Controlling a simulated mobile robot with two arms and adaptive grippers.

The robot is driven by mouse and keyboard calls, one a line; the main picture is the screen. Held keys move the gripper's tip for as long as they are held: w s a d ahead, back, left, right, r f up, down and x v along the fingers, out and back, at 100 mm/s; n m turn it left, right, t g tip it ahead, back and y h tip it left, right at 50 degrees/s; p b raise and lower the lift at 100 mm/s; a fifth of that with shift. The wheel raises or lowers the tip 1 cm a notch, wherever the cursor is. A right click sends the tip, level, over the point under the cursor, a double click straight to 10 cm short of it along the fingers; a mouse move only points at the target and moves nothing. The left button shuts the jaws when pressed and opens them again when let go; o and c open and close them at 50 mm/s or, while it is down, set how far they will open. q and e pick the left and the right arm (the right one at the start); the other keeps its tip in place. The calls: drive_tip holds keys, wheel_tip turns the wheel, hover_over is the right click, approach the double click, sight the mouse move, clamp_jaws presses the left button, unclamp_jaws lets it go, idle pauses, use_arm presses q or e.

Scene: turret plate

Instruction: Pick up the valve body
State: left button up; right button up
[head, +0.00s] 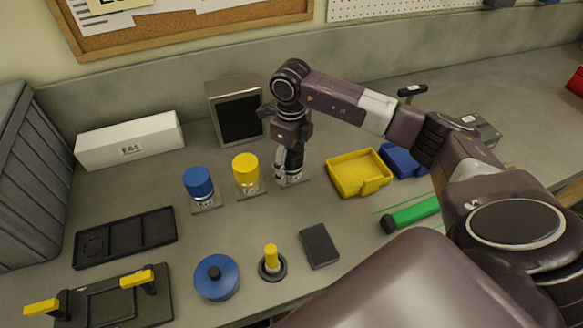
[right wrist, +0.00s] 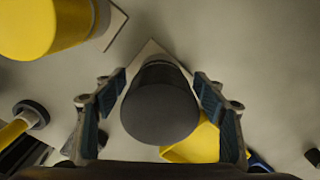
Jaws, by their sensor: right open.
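Three capped cylinders stand upright on small labelled square plates: a blue one (head: 198,184), a yellow one (head: 246,172) and a dark grey one (head: 295,160). The labels are too small to read, so I cannot tell by name which is the valve body. My right gripper (head: 289,172) points down at the dark grey cylinder and partly hides it. In the right wrist view, the dark grey cylinder (right wrist: 160,105) lies between the two open fingers, with a visible gap on either side. The yellow cylinder (right wrist: 45,25) is at upper left there. My left gripper is out of view.
A grey-framed box (head: 235,112) stands behind the cylinders. A yellow tray (head: 358,173) and a blue tray (head: 403,161) lie to the right. In front are a blue round part (head: 216,277), a yellow-pegged ring (head: 272,263) and a dark block (head: 319,246).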

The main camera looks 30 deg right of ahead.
clamp_jaws()
drive_tip(key=shift+r, duration=0.1)
idle(0.3)
drive_tip(key=shift+w, duration=0.1)
